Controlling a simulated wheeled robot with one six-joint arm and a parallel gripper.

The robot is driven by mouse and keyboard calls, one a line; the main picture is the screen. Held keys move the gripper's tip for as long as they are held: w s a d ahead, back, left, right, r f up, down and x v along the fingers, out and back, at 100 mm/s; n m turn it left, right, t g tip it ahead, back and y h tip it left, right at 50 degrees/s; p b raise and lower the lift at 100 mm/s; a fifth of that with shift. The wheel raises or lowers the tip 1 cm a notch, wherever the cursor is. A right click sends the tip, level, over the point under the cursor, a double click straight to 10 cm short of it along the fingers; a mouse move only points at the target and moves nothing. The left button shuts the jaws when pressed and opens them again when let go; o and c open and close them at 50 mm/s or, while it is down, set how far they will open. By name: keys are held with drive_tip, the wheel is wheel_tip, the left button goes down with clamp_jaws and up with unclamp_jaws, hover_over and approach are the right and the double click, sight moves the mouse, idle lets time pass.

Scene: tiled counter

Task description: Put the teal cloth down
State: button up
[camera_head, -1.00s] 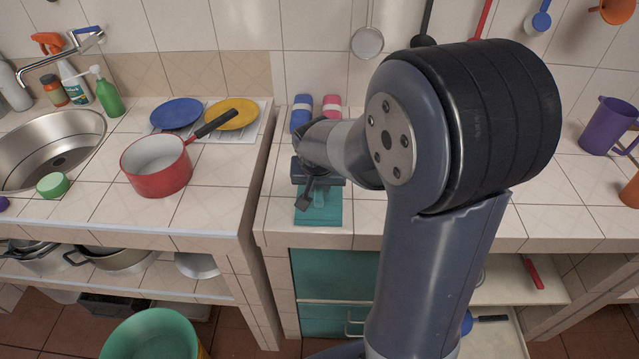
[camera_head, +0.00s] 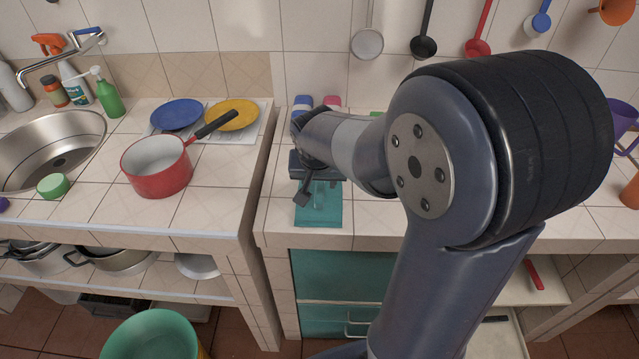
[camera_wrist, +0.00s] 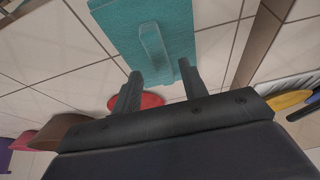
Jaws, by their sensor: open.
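The teal cloth (camera_head: 319,212) lies flat on the tiled counter near its front edge, below my gripper (camera_head: 307,192). In the wrist view the cloth (camera_wrist: 122,30) fills the top middle, with a raised fold (camera_wrist: 154,50) running along its centre. My gripper's two fingers (camera_wrist: 160,88) are apart with nothing between them. They point toward the fold's near end and appear clear of the cloth. In the head view my arm covers part of the counter behind the gripper.
A red saucepan (camera_head: 155,167) stands on the left counter, beside a blue plate (camera_head: 176,114) and a yellow plate (camera_head: 232,114). A gap separates the two counters. Blue and pink items stand behind my gripper. Bare tiles lie left of the cloth.

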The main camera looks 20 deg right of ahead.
sight(320, 188)
drive_tip(key=v, duration=0.8)
drive_tip(key=shift+s+r, duration=0.15)
drive_tip(key=shift+r, duration=0.2)
drive_tip(key=x, duration=1.3)
drive_tip(key=shift+s+b, duration=0.1)
drive_tip(key=shift+b, duration=0.3)
wheel_tip(320, 188, up, 3)
drive_tip(key=shift+a+f+p, duration=0.1)
drive_tip(key=shift+f+p, duration=0.05)
drive_tip(key=shift+p, duration=0.25)
drive_tip(key=shift+r, duration=0.35)
